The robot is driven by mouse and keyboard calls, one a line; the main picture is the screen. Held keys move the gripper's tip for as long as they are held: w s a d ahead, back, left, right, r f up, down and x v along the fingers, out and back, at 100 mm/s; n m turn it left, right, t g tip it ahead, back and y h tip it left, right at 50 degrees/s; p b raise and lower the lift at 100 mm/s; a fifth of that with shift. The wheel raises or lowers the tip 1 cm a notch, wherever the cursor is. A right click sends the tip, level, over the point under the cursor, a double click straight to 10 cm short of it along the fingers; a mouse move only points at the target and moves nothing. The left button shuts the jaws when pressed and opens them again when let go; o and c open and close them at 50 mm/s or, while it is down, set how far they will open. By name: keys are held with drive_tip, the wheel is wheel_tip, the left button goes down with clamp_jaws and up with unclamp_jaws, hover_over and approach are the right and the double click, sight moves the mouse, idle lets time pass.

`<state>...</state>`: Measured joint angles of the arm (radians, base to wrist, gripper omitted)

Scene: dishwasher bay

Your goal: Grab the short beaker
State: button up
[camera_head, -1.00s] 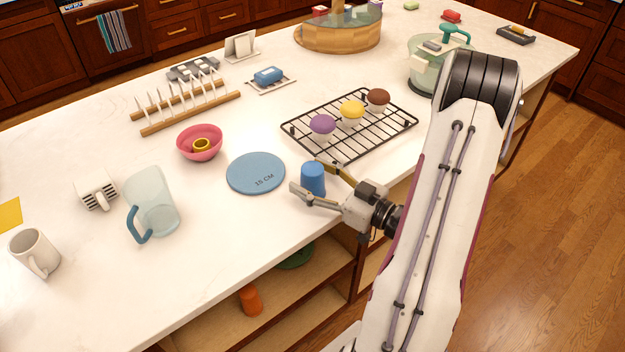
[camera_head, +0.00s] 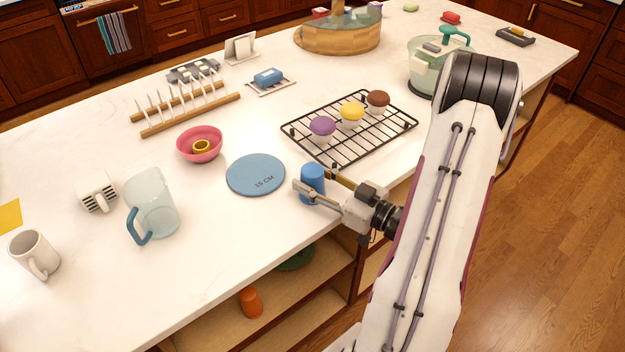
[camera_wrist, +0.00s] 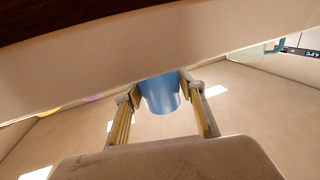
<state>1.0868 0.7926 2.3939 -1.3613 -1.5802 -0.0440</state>
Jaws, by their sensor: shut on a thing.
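A small blue cup-like beaker (camera_head: 312,180) stands upright on the white counter, near its front edge, between the blue round mat and the wire rack. My gripper (camera_head: 316,184) is shut on it, one finger on each side. In the wrist view the blue beaker (camera_wrist: 161,93) sits between the two fingertips of my gripper (camera_wrist: 160,86). Part of the beaker is hidden by the near finger in the head view.
A blue round mat (camera_head: 250,172) marked "15 CM" lies just left. A black wire rack (camera_head: 345,140) with several cupcakes is behind. A glass pitcher (camera_head: 152,205) and a pink bowl (camera_head: 190,152) stand further left. Clear counter lies between mat and front edge.

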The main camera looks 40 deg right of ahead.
drive_tip(key=shift+r, duration=0.2)
drive_tip(key=shift+r, duration=4.8)
